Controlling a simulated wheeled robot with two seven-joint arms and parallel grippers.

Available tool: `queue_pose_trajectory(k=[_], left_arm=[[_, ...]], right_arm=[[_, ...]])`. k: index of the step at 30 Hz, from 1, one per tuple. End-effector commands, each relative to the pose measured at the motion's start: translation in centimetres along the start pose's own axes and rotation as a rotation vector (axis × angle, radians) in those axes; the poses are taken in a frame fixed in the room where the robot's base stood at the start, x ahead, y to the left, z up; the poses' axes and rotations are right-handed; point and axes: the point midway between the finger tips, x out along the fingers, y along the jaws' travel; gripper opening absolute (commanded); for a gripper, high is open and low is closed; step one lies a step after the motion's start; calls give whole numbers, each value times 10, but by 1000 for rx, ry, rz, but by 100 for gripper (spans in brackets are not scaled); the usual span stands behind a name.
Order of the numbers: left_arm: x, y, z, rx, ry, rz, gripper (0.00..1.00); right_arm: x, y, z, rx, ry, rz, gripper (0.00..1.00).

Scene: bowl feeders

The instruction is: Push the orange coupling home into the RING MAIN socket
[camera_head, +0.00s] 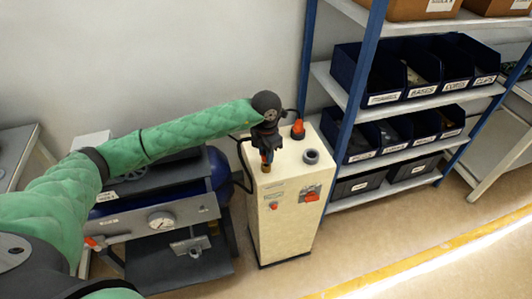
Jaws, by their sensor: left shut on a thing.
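My left gripper (267,142) points down over the left part of the top of a cream cabinet (283,220). It is shut on the orange coupling (265,157), which is mostly hidden by the fingers. A brass-coloured fitting (266,169) shows right below it on the cabinet top; whether the two touch or are seated I cannot tell. A dark round socket (312,156) stands open on the right of the top. No RING MAIN label can be read. My right gripper is out of view.
A black hose (243,172) loops at the cabinet's left. A compressor with a gauge (161,221) stands left; blue shelving with bins (385,97) stands right. Floor in front is clear.

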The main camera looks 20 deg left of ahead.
Motion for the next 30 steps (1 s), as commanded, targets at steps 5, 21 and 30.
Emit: queue_pose_trajectory(k=[5, 21, 30], left_arm=[[3, 0, 0, 0, 0, 0, 1], [10, 0, 0, 0, 0, 0, 1], [14, 0, 0, 0, 0, 0, 1]], right_arm=[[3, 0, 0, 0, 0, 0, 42], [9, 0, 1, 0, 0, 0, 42], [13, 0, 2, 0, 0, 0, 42]])
